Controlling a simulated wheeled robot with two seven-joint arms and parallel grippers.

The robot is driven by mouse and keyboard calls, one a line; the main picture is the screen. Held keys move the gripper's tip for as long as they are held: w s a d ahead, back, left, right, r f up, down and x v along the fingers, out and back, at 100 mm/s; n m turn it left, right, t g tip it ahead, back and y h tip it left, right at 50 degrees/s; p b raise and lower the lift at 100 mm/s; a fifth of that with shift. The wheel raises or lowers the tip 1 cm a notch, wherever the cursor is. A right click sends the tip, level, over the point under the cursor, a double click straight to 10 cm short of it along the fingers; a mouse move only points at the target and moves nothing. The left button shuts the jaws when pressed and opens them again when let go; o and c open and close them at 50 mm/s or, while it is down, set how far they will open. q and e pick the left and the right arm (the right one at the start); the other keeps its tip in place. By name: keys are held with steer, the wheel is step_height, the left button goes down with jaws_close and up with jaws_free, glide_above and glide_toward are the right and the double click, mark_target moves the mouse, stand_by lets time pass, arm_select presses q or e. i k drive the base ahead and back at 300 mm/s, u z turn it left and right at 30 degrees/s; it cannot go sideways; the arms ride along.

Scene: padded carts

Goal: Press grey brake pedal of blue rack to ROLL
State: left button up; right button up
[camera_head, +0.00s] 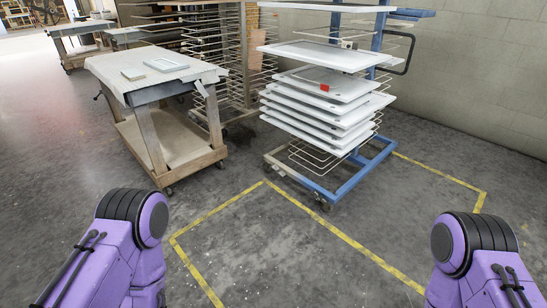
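The blue rack (362,172) stands right of centre on casters, holding several white panels on wire shelves. Its blue base frame is low to the floor, and a black handle (408,52) sticks out at its upper right. Dark casters show at the front corner (325,205) and the left corner (268,167). I cannot make out a grey brake pedal or its position; the parts near the wheels are too small to tell. My two purple arms show at the bottom left and bottom right, apart from the rack. Neither gripper is in view.
Yellow floor tape (340,235) marks an area in front of and around the rack. A padded wooden cart (185,150) stands to its left, with a wire rack (245,60) behind. A block wall (480,70) is at the right. The near floor is clear.

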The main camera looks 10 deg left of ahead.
mark_target(275, 166)
steer(key=u, duration=0.15)
steer(key=i, duration=1.75)
steer(key=u, duration=0.3)
steer(key=i, duration=1.95)
steer(key=z, duration=0.05)
